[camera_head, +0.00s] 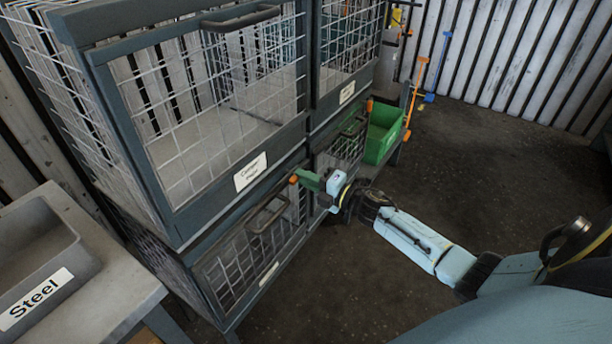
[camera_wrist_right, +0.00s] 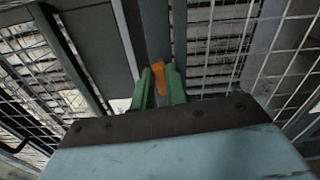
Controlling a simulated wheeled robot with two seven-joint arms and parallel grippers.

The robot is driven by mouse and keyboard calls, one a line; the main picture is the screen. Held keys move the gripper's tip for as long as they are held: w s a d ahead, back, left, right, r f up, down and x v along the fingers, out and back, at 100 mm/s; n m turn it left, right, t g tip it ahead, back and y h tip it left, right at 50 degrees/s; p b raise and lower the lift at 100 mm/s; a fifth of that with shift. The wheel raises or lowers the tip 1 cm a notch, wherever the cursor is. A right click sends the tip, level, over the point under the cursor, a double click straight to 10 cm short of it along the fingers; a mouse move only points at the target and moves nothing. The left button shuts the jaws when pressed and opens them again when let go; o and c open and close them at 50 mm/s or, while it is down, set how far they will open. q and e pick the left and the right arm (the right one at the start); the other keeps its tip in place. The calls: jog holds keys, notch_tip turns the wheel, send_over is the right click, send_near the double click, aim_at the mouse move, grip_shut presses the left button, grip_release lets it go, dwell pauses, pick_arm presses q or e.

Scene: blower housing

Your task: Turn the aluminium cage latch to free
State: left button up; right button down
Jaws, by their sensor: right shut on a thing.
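My right gripper (camera_head: 306,179) reaches in from the right to the frame post at the upper right corner of the lower left wire cage (camera_head: 250,250). Its green fingers are shut on a small orange latch (camera_head: 293,179). In the right wrist view the orange latch (camera_wrist_right: 158,78) stands upright between the green fingertips, against a grey post. The fingers hide part of the latch. The label on the lower left cage is too small to read, so I cannot tell from it which metal it names. My left gripper is not in view.
The upper left cage (camera_head: 185,215) has a label that seems to read Copper. Another orange latch (camera_head: 370,104) and a green bin (camera_head: 383,133) are at the right. A grey tray marked Steel (camera_head: 62,262) is at the left. Dark floor (camera_head: 480,170) is open to the right.

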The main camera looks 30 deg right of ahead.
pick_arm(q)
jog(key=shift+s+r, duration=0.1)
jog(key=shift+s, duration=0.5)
pick_arm(e)
jog(key=shift+m, duration=0.7)
jog(key=c, duration=1.4)
grip_release()
jog(key=shift+s, duration=0.1)
